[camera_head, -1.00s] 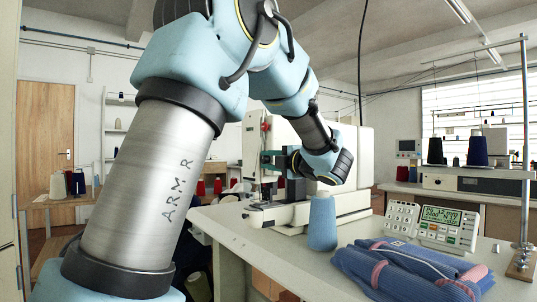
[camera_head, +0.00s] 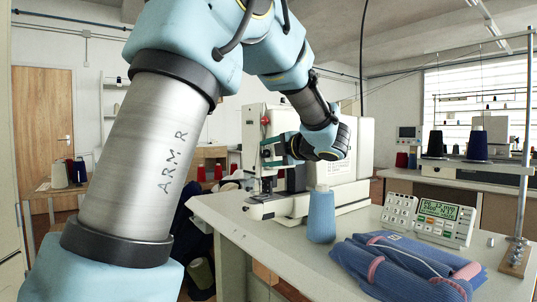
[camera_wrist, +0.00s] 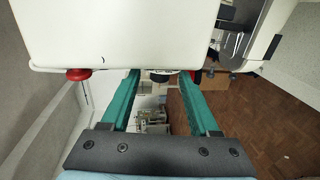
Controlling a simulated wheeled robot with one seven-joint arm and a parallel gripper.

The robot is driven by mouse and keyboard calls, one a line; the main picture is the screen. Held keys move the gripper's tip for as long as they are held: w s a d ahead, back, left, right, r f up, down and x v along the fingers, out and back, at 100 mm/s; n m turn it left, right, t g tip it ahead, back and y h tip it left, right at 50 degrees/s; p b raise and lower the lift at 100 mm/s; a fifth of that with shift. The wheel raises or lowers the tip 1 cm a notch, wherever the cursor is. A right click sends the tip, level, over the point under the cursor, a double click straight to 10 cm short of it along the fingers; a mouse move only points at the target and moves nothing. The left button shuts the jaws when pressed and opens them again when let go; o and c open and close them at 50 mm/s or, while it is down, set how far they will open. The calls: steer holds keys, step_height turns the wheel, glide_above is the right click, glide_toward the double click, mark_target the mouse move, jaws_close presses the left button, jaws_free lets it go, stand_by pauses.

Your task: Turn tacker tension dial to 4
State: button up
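The white tacker machine (camera_head: 345,165) stands on the table, and its head fills the top of the wrist view (camera_wrist: 120,35). A dark round knob (camera_wrist: 161,76), which looks like the tension dial, shows at the head's lower edge. Its markings cannot be read. My gripper (camera_wrist: 160,74) has two green fingers spread apart, one on each side of the dark knob, with visible gaps. In the head view my gripper (camera_head: 268,151) is at the machine's front, below a red knob (camera_head: 265,121).
A blue thread cone (camera_head: 321,218) stands in front of the machine. Folded blue knitwear (camera_head: 405,265) lies at the table's front, with a keypad and display unit (camera_head: 440,220) behind it. In the wrist view a red knob (camera_wrist: 78,74) sticks out left of my fingers.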

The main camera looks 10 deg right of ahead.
steer(key=v, duration=1.1)
stand_by(0.3)
